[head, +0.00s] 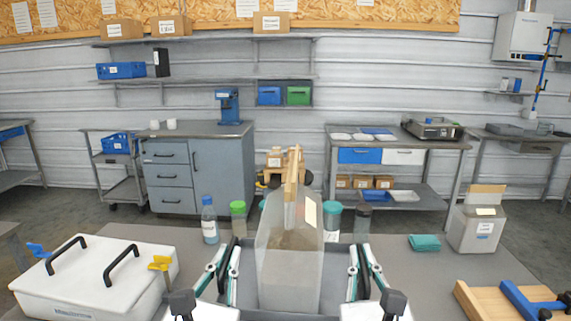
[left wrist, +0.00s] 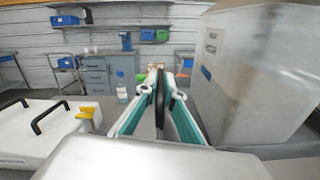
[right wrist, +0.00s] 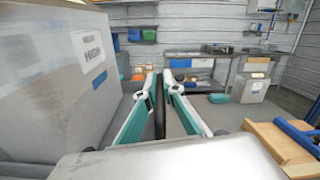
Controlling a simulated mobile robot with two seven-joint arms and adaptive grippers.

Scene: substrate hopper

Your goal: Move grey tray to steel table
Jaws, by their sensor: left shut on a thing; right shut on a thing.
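The grey tray (head: 332,256) lies in front of me at the near middle, with a tall translucent hopper box (head: 290,265) standing in it that hides most of its floor. My left gripper (head: 229,246) is shut on the tray's dark left handle, which shows as a black bar between the fingers in the left wrist view (left wrist: 160,100). My right gripper (head: 361,246) is shut on the dark right handle, a black bar in the right wrist view (right wrist: 159,108). A steel table (head: 400,137) with blue and white drawers stands against the back wall. I cannot tell whether the tray is lifted.
A white lidded box (head: 90,285) with black handles is at left. Bottles (head: 209,222) and jars (head: 332,215) stand behind the tray. A teal cloth (head: 424,242), a grey bin (head: 477,228) and a wooden board (head: 500,302) are at right. Open floor lies beyond.

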